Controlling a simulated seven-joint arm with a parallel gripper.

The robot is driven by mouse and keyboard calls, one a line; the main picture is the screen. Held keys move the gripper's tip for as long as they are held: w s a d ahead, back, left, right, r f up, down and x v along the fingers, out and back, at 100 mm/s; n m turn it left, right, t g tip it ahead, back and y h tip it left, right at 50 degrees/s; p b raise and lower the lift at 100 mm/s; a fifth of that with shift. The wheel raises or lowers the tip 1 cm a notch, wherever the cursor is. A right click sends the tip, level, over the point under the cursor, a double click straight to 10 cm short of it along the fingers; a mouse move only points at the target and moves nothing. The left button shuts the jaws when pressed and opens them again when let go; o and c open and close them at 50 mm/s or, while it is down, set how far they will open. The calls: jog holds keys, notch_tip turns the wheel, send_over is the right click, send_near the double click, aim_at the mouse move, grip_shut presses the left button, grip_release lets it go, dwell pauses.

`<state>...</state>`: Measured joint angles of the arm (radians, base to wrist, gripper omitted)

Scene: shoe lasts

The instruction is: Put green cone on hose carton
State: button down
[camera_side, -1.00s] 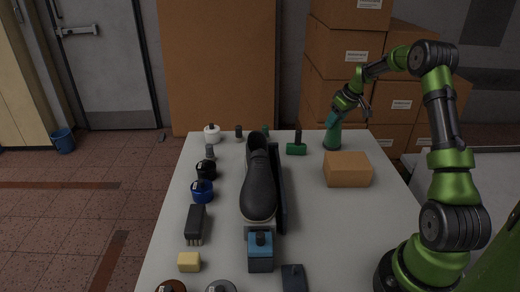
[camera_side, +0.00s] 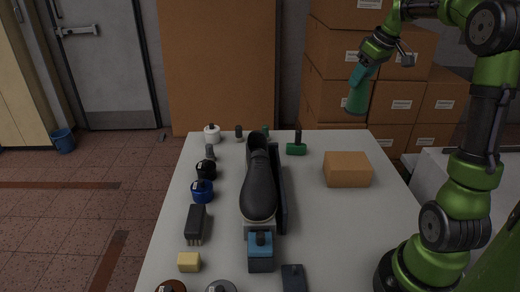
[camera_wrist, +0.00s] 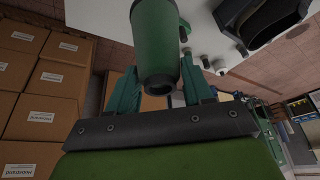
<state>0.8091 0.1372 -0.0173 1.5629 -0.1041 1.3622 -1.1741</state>
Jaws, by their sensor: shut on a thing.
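The green cone (camera_side: 358,97) is held up in the air by my gripper (camera_side: 368,70), above the far right part of the table in the side view. It hangs slightly tilted, its wider end down. In the wrist view the green cone (camera_wrist: 156,45) sits between the teal fingers of my gripper (camera_wrist: 158,90), which are shut on it. The hose carton, which I take to be the plain tan box (camera_side: 347,169), rests on the right side of the table, lower than the cone and apart from it.
A dark shoe (camera_side: 258,185) stands mid-table beside a black upright plate. A green-based tool (camera_side: 296,149) stands left of the box. Jars, a brush (camera_side: 196,224) and a yellow block (camera_side: 189,262) line the left side. Stacked cartons (camera_side: 400,100) stand behind the table.

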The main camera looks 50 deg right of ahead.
jog(key=s+a+f+n, duration=0.1)
jog(key=s+a+f, duration=0.3)
jog(key=s+a, duration=0.35)
jog(key=s+a+f, duration=0.5)
jog(key=s+a, duration=0.2)
jog(key=s, duration=0.1)
jog(key=w+d+f, duration=0.4)
jog(key=w+d, duration=0.6)
jog(key=w, duration=0.2)
jog(key=shift+w+f, duration=0.4)
jog(key=shift+f, duration=0.15)
jog(key=shift+c, duration=2.3)
grip_release()
